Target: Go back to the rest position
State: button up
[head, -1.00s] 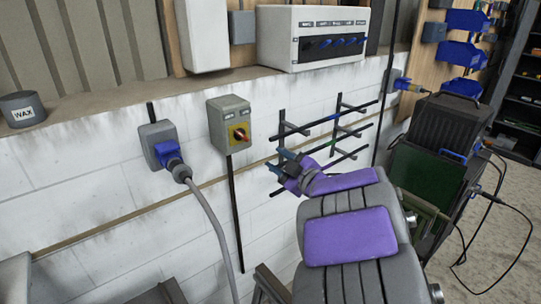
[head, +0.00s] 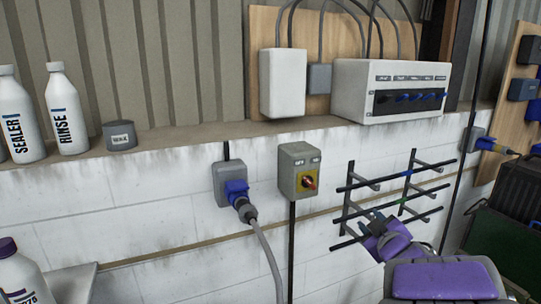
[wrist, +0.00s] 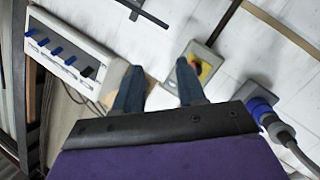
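My gripper (head: 372,222) is at the lower right of the head view, at the end of my purple and grey arm, in front of the black wall rack (head: 405,192). I cannot tell whether it touches the rack. In the wrist view my gripper (wrist: 158,82) shows two dark blue fingers spread apart with nothing between them. A grey switch box with a red knob on a yellow plate (head: 299,171) is on the wall left of my gripper. It also shows beyond the fingers in the wrist view (wrist: 202,62).
A blue plug (head: 237,190) with a grey cable sits in a wall socket left of the switch box. A ledge holds white bottles (head: 66,112), a wax tin (head: 121,135) and a white control panel (head: 392,88). A bottle (head: 22,275) stands lower left. A dark green case (head: 485,243) is at right.

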jog(key=s+d+f+m+g+h+b, duration=0.1)
jog(key=s+f+m+g+h, duration=0.1)
jog(key=s+f+m+g, duration=0.45)
jog(key=s+d+f+m+g+h+b, duration=0.15)
jog(key=s+f, duration=0.25)
jog(key=s, duration=0.5)
jog(key=s+a+f+g+y+b, duration=0.1)
jog(key=s+a+f+g, duration=0.1)
jog(key=s+a, duration=0.3)
jog(key=s+a+f+g+y, duration=0.1)
jog(key=s+a+f+g, duration=0.2)
jog(key=s, duration=1)
jog(key=s+a+f+g+y+b, duration=0.1)
jog(key=s+a+f+g, duration=0.2)
jog(key=s+a, duration=0.4)
jog(key=shift+s+g+b, duration=0.35)
jog(key=shift+s+g, duration=0.55)
